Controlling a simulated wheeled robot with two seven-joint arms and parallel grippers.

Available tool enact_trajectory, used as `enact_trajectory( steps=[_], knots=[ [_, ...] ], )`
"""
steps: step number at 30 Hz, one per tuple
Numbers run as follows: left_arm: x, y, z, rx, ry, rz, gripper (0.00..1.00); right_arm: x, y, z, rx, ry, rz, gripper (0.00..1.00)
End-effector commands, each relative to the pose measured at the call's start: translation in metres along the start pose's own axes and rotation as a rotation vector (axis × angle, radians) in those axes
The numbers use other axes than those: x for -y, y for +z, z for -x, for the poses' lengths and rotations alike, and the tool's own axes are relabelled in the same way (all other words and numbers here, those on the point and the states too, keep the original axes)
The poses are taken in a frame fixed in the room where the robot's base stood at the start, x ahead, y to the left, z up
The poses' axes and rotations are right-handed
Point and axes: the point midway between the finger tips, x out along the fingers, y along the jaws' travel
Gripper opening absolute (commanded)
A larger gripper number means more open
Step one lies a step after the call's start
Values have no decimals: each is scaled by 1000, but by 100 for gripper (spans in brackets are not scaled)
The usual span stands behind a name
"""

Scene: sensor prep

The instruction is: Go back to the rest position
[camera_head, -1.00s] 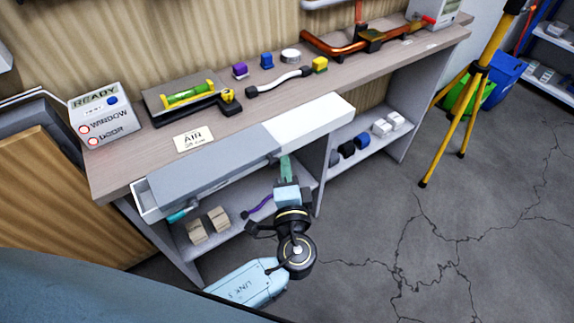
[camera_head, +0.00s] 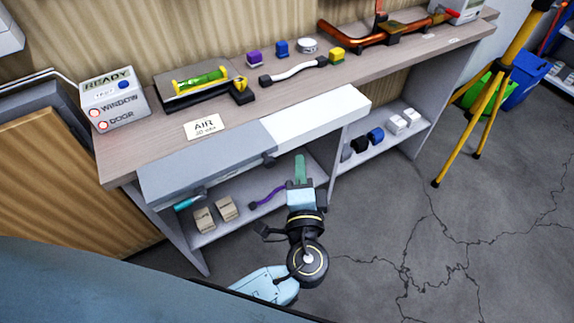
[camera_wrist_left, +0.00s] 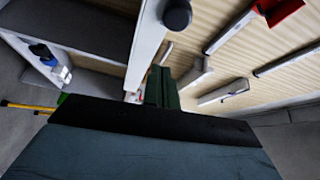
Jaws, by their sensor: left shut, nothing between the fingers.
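My left gripper (camera_head: 300,160) has green fingers, shut and empty. In the head view it is in front of the workbench (camera_head: 125,166), just below the grey and white front panels, pointing toward the bench. I cannot tell whether it touches the bench. In the left wrist view the green fingers (camera_wrist_left: 161,88) are together, with nothing seen between them. My left arm comes up from the bottom of the head view. My right gripper is not in view.
The grey panel (camera_head: 205,170) and white panel (camera_head: 316,115) run along the bench front. The lower shelf holds tan blocks (camera_head: 204,220) and a purple-ended cable (camera_head: 267,197). A yellow tripod (camera_head: 490,110) stands at right. The cracked floor (camera_head: 400,240) between is clear.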

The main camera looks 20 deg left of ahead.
Motion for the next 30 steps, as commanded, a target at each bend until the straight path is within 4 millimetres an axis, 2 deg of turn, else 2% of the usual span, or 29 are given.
enact_trajectory(
  steps=[1,6,12,17,24,26,29,30],
  knots=[
    [-2,1,15,-1,6,-1,0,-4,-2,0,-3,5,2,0],
    [-1,1,51,-2,4,-1,0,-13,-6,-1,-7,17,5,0],
    [0,0,76,-2,3,-1,0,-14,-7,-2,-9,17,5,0],
    [1,0,82,-1,1,0,0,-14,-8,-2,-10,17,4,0],
    [0,4,80,13,13,8,0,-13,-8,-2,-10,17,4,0],
    [-4,13,77,43,43,25,0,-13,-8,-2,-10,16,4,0],
    [-15,43,69,144,140,83,0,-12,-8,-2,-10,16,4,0],
    [-21,59,67,197,193,118,0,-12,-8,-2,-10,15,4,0]
  ],
)
